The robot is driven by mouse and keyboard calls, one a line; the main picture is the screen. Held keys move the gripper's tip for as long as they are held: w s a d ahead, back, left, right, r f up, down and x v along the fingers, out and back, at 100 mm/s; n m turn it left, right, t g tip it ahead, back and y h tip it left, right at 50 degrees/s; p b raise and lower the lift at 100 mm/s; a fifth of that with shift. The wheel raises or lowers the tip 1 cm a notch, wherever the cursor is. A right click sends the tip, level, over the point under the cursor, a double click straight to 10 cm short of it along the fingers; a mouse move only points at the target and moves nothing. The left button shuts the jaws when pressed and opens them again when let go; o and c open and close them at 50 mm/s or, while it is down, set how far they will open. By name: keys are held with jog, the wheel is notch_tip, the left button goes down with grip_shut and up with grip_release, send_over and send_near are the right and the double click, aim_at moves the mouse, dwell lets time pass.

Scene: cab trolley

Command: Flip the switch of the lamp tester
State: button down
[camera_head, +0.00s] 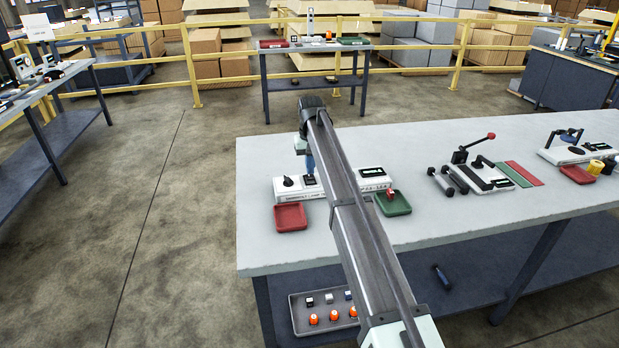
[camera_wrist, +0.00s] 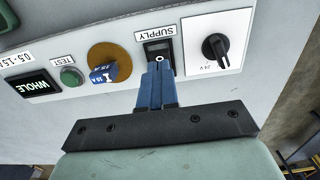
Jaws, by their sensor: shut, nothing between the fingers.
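The white lamp tester (camera_head: 374,182) stands on the table behind my arm. Its black rocker switch (camera_wrist: 161,49), under the SUPPLY label (camera_wrist: 155,33), shows in the wrist view. My gripper (camera_head: 311,179) is shut and empty over the tester's left part. In the wrist view, the blue fingertips (camera_wrist: 156,68) overlap the switch's lower part. I cannot tell whether they touch it. The switch's position is unclear, as the fingers hide part of it. A black rotary knob (camera_wrist: 214,46) is right of the switch. A blue piece (camera_wrist: 104,73) sits on a brown disc (camera_wrist: 109,56) left of it.
The tester also carries a green TEST button (camera_wrist: 71,76) and a display reading WHOLE (camera_wrist: 33,84). A red tray (camera_head: 290,218) and a green tray (camera_head: 397,207) holding a small red thing lie in front. A lever device (camera_head: 480,178) stands further right.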

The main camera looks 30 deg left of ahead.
aim_at(310, 178)
jog(key=shift+f, duration=1.05)
dwell(0.6)
notch_tip(310, 178, up, 7)
jog(key=shift+r, duration=0.1)
dwell(1.1)
dwell(0.3)
